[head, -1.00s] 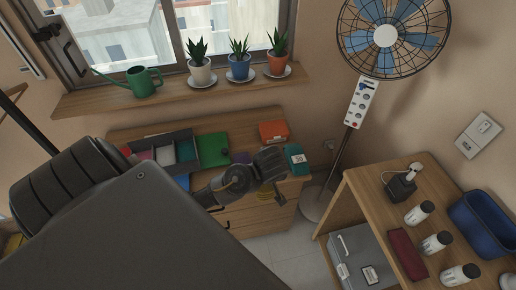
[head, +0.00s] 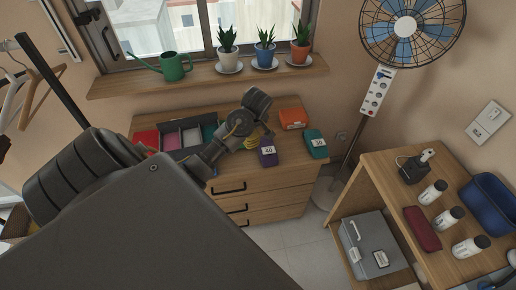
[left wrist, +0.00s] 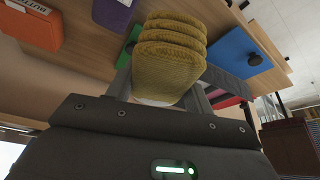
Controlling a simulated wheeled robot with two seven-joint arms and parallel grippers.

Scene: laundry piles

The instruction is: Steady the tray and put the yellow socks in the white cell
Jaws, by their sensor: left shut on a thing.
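Yellow folded socks (left wrist: 170,55) are held between the fingers of my left gripper (left wrist: 168,92) in the left wrist view. In the head view the socks (head: 250,143) show partly behind my left gripper (head: 257,135), above the wooden dresser top. The dark tray (head: 187,123) lies on the dresser to the left of the gripper, apart from it. It has pink, pale and teal cells; the pale one looks like the white cell (head: 191,137). My forearm hides the tray's front right part. My right gripper is not in view.
A purple box (head: 267,152), a teal box (head: 316,145) and an orange box (head: 293,118) stand on the dresser (head: 290,185) right of the gripper. A red item (head: 147,139) lies left of the tray. Potted plants and a watering can (head: 174,67) line the sill above.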

